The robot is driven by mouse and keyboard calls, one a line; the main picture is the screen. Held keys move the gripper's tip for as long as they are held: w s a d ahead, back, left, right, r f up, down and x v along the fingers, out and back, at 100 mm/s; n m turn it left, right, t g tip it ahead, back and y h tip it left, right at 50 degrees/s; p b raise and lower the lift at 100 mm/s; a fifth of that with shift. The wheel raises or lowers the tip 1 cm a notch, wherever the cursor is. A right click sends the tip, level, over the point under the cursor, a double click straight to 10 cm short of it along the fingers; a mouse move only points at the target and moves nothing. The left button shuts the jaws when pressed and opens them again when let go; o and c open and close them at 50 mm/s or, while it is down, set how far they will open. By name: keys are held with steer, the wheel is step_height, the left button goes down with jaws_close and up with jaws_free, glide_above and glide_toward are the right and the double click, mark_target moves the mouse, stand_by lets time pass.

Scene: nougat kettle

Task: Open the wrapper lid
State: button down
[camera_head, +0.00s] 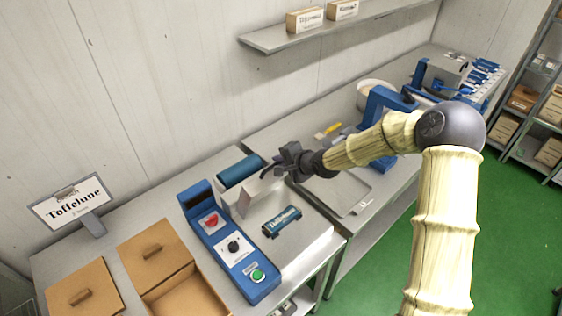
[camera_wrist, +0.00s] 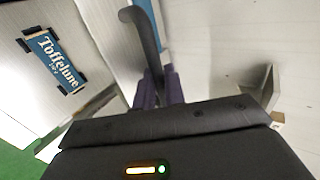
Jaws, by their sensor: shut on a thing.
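The wrapper is a low pale machine with a blue control panel (camera_head: 232,245) on its left side and a dark blue "Toffelune" plate (camera_head: 282,222) on top; the plate also shows in the wrist view (camera_wrist: 53,60). A pale lid (camera_head: 258,192) stands up at an angle behind the plate. My gripper (camera_head: 278,168) is at the lid's upper right edge. In the wrist view its purple fingers (camera_wrist: 158,92) are shut around a dark grey curved handle (camera_wrist: 143,35). Exactly where the handle joins the lid is hard to see.
A blue roll (camera_head: 238,170) lies behind the lid. Brown boxes (camera_head: 155,255) and a "Toffelune" sign (camera_head: 70,202) are at the left. A flat metal tray (camera_head: 340,190) lies on the bench to the right, under my arm. A wall shelf (camera_head: 325,30) is above.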

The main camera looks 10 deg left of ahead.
steer(key=c, duration=1.6)
jaws_free()
steer(key=shift+s+d+f, duration=0.1)
steer(key=shift+d+f, duration=0.05)
steer(key=shift+f, duration=0.05)
steer(key=shift+c, duration=0.2)
steer(key=shift+o, duration=0.2)
steer(key=shift+d, duration=0.25)
steer(key=shift+s, duration=0.1)
steer(key=shift+r, duration=0.1)
steer(key=shift+s+d+r+b, duration=0.1)
steer(key=shift+d+r+b, duration=0.1)
steer(key=shift+b, duration=0.1)
steer(key=b+v, duration=0.2)
steer(key=v, duration=1.4)
steer(key=shift+s, duration=0.35)
steer(key=shift+d+r, duration=0.15)
steer(key=shift+d, duration=0.05)
